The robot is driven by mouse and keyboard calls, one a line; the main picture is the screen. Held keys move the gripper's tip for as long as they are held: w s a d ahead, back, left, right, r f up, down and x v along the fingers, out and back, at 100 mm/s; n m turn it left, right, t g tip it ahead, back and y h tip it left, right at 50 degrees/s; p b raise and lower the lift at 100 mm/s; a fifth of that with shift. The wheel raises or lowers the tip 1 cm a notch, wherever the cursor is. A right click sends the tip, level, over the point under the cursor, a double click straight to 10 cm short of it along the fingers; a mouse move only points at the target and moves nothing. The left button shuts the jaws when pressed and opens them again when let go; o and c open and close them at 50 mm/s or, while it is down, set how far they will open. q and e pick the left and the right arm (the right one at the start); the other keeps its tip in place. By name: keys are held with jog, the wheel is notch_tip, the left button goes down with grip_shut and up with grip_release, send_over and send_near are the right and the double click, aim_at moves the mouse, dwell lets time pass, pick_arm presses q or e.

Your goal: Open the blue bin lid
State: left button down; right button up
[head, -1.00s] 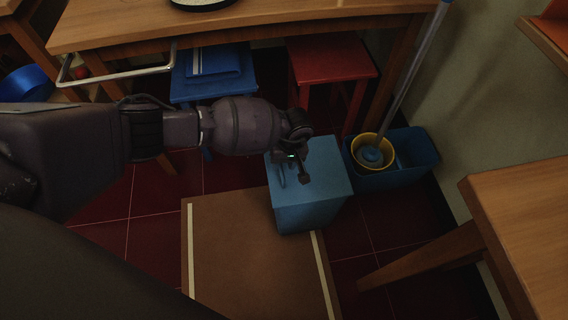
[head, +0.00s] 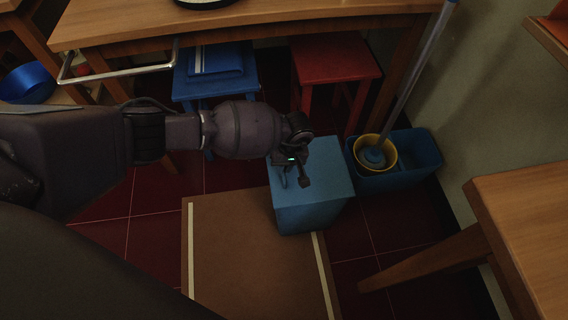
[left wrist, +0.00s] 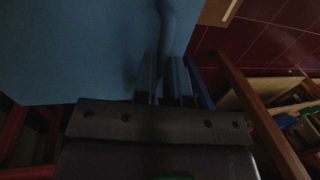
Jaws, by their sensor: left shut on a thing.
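The blue bin (head: 312,208) stands on the floor, partly over the edge of a brown mat. Its flat blue lid (head: 330,178) lies level on top, with no gap that I can make out. My left gripper (head: 293,180) is over the left part of the lid. In the left wrist view the lid fills the upper left, and a curved blue handle (left wrist: 166,30) runs down to my left gripper (left wrist: 165,85). The gripper is shut on this handle. The fingers' contact is dark and partly hidden. My right gripper is not in view.
A blue mop bucket (head: 415,160) with a yellow wringer (head: 376,153) stands close to the bin's right. A red stool (head: 335,60) and a blue stool (head: 215,85) are behind. A wooden table (head: 530,210) is at right.

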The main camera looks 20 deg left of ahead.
pick_arm(q)
jog(key=w+d+r+g+y+p, duration=0.1)
jog(key=w+d+r, duration=0.1)
jog(key=r, duration=0.5)
jog(key=shift+d+p, duration=0.35)
jog(key=shift+d, duration=0.3)
jog(key=c, duration=1.2)
grip_release()
jog(key=shift+o, duration=0.2)
notch_tip(320, 180, up, 10)
jog(key=p, duration=0.3)
send_over(297, 172)
jog(key=w+d, duration=0.2)
jog(key=d, duration=0.1)
jog(key=shift+a+r, duration=0.1)
jog(key=shift+r, duration=0.1)
